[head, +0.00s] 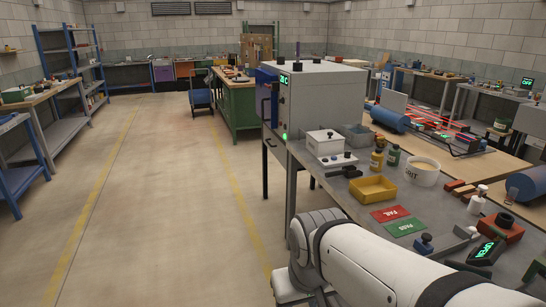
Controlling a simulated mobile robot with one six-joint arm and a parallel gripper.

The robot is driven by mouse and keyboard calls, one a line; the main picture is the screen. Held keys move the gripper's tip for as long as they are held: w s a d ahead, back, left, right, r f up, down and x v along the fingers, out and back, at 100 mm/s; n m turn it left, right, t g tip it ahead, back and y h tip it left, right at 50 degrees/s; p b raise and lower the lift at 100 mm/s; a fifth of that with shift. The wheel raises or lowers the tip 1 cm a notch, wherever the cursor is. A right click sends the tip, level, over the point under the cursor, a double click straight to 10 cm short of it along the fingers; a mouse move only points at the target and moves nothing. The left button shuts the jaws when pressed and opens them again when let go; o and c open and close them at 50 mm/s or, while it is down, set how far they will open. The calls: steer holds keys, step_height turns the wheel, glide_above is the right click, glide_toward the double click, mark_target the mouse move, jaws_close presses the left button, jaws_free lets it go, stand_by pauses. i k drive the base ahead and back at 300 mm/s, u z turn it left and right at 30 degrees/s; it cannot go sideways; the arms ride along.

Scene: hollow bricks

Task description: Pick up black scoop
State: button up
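A small dark object with a thin handle pointing left (346,172) lies on the grey workbench (350,198), in front of a white device with dark knobs. It may be the black scoop, but it is too small to tell for sure. My white arm fills the bottom right, in front of the bench. My gripper cannot be made out in the head view.
A yellow tray (372,190), a white tub of pale material (422,170), small bottles (393,155), a red card (390,213) and a green card (405,227) crowd the bench. A grey oven (320,98) stands behind. The floor to the left (140,200) is clear.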

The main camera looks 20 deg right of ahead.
mark_target(343, 173)
steer(key=i, duration=3.6)
steer(key=z, duration=4.5)
